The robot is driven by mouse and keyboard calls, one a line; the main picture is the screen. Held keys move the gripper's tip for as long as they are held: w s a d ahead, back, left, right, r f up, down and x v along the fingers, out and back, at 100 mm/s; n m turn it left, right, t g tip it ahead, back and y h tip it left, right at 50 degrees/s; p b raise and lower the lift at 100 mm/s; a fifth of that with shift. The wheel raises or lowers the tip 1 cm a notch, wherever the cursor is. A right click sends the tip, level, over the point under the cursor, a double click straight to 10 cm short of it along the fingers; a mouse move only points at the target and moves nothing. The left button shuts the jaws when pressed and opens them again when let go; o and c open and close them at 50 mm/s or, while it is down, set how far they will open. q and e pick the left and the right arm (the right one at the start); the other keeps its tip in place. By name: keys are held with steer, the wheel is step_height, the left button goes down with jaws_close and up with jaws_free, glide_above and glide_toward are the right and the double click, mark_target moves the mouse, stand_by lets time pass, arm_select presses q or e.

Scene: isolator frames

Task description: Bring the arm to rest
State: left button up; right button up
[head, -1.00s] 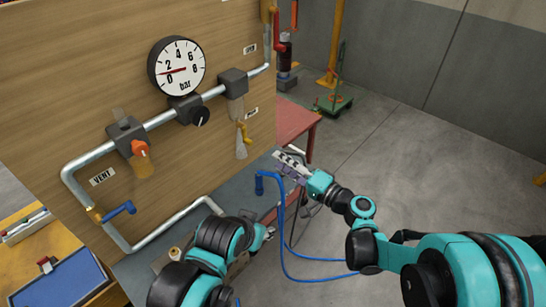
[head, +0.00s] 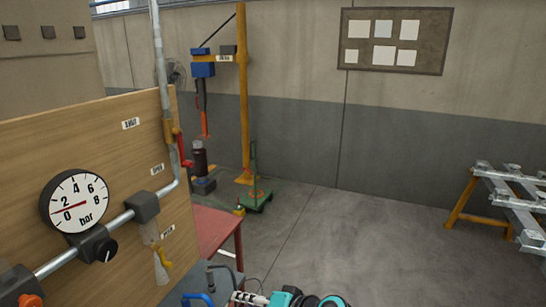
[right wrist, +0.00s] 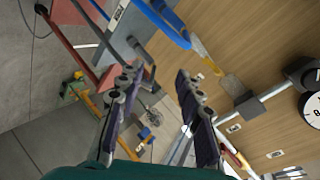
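My right gripper (head: 246,298) shows at the bottom edge of the head view, with part of my teal and black right arm beside it. It is near the front of the grey bench (head: 200,283). In the right wrist view its two dark-padded fingers (right wrist: 158,82) stand apart, with nothing between them. The blue hose (right wrist: 168,22) passes beyond the fingertips there, apart from them. Most of my right arm is cut off by the head view's lower edge. My left gripper is in neither view.
The wooden panel (head: 100,135) with pressure gauge (head: 74,202), pipe and valves stands at left. A red table (head: 222,228) is behind the bench. A yellow post (head: 243,100) and green trolley (head: 257,198) stand further back. A metal rack (head: 510,190) is at right. Open floor lies between.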

steer(key=s+d+f+h, duration=0.2)
steer(key=s+d+h, duration=0.3)
steer(key=d, duration=0.7)
steer(key=s+d+f+h, duration=0.2)
steer(key=s+d+h, duration=0.3)
steer(key=s+d, duration=0.3)
steer(key=d, duration=0.4)
steer(key=shift+s+d+f+n+h, duration=0.15)
steer(key=shift+s+f+n+h, duration=0.15)
steer(key=shift+s+f, duration=0.05)
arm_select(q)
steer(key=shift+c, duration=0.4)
